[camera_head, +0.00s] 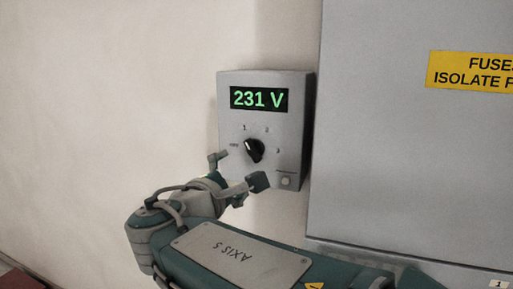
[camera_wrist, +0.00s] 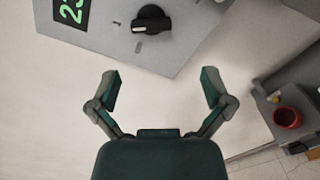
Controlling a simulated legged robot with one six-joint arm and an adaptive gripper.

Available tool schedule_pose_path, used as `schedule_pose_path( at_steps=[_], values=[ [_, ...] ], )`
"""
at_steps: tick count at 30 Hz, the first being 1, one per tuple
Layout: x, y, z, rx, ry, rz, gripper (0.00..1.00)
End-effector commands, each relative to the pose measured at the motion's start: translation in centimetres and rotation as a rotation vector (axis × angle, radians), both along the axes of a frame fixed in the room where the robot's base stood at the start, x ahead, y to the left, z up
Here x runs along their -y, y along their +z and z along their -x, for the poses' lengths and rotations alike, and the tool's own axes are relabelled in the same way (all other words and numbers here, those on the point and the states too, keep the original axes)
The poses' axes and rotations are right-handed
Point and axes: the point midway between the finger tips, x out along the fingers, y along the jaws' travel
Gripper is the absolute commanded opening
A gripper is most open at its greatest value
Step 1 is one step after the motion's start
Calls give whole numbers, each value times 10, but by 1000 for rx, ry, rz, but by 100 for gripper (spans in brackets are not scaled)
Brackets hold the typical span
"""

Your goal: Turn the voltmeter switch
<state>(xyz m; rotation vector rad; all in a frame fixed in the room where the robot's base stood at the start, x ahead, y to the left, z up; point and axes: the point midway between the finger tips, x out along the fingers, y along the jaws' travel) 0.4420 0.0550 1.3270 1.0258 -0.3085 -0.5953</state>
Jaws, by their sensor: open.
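The voltmeter (camera_head: 262,120) is a grey wall box with a green display reading 231 V. Its switch (camera_head: 254,150) is a black rotary knob with several position marks around it. The knob's pointer is tilted toward the upper left, near the mark 1. My gripper (camera_head: 238,172) is open and empty, just below and in front of the knob in the head view. In the wrist view, the switch (camera_wrist: 151,22) is at the top, beyond the two spread fingers of my gripper (camera_wrist: 160,90). The fingers are apart from the knob there.
A large grey cabinet (camera_head: 400,150) with a yellow fuse sign (camera_head: 475,72) stands right of the voltmeter. The wrist view shows a red round object (camera_wrist: 287,117) on a grey surface at right. The wall at left is bare.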

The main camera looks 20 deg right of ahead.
Motion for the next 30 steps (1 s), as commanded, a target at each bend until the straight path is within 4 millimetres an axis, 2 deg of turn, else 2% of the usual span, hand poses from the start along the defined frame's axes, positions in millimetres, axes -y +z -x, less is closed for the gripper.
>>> schedule_pose_path(
  at_steps=[3,7,21,30],
  values=[
    [-6,7,-4,15,12,36,100],
    [1,7,-14,16,9,38,100],
    [52,6,-79,14,9,33,100],
    [57,6,-90,15,13,34,100]
  ],
)
